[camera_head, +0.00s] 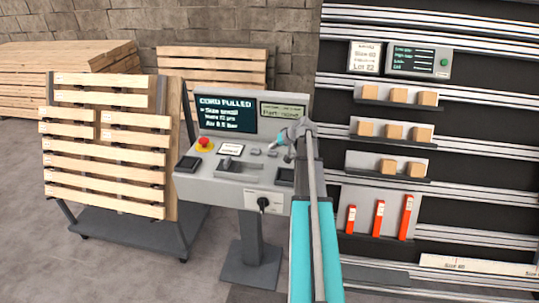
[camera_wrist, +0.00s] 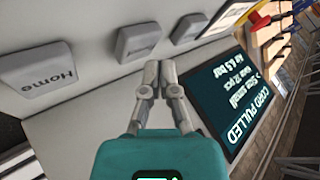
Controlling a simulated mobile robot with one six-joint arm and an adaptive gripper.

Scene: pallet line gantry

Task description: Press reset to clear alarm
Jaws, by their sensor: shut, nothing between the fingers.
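The grey control console (camera_head: 225,170) stands in the middle of the head view. Its dark screen (camera_head: 226,117) reads "CORD PULLED" and also shows in the wrist view (camera_wrist: 238,98). In the wrist view, a row of grey buttons lies beyond my gripper. The "Home" button (camera_wrist: 40,76) is at left, a middle button (camera_wrist: 138,40) has a label too small to read surely, and another button (camera_wrist: 188,28) is to its right. My gripper (camera_wrist: 158,66) is shut and empty, its tips close to the panel just below the middle button; contact cannot be told. In the head view my gripper (camera_head: 283,138) is over the console's right part.
A red mushroom button (camera_head: 205,144) sits on the console's left. A black rotary switch (camera_head: 264,203) is on its front. Wooden pallets (camera_head: 105,150) on a cart stand at left. A rack with small boxes (camera_head: 395,133) stands at right.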

